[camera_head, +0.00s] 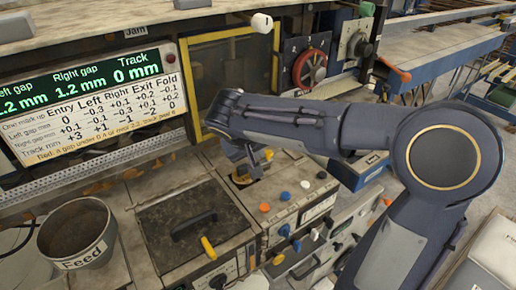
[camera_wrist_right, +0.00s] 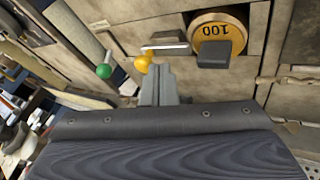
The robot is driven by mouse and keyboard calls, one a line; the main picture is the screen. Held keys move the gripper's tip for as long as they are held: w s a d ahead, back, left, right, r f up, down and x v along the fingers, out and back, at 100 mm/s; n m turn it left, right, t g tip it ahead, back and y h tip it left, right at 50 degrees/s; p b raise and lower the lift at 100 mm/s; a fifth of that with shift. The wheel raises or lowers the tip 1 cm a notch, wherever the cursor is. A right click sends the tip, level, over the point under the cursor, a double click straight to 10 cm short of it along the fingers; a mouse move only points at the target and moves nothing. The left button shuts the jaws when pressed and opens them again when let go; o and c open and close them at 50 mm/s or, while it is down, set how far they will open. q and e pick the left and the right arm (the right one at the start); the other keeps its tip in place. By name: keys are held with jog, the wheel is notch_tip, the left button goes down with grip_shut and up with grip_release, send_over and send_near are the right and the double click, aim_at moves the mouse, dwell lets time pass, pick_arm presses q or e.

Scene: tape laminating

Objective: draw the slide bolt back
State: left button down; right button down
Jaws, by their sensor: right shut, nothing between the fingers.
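What looks like the slide bolt is a short grey metal bar (camera_wrist_right: 166,48) with a yellow knob (camera_wrist_right: 142,63) at its left end, in the right wrist view. The yellow knob also shows in the head view (camera_head: 268,154), just right of my right gripper. My right gripper (camera_wrist_right: 158,70) is shut and empty, with its fingertips close beside the knob. I cannot tell whether they touch it. In the head view, my right gripper (camera_head: 243,163) is small and partly hidden by my own wrist. My left gripper is not in view.
A green knob (camera_wrist_right: 104,71) is on the left. The head view shows a panel with coloured knobs (camera_head: 285,196), a black-lidded box (camera_head: 180,215) and a Feed bowl (camera_head: 83,262).

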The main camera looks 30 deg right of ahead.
dwell(0.3)
jog(key=shift+d+f+b, duration=0.2)
jog(key=shift+d+b, duration=0.4)
jog(key=shift+d, duration=0.15)
jog(key=shift+d+r, duration=0.1)
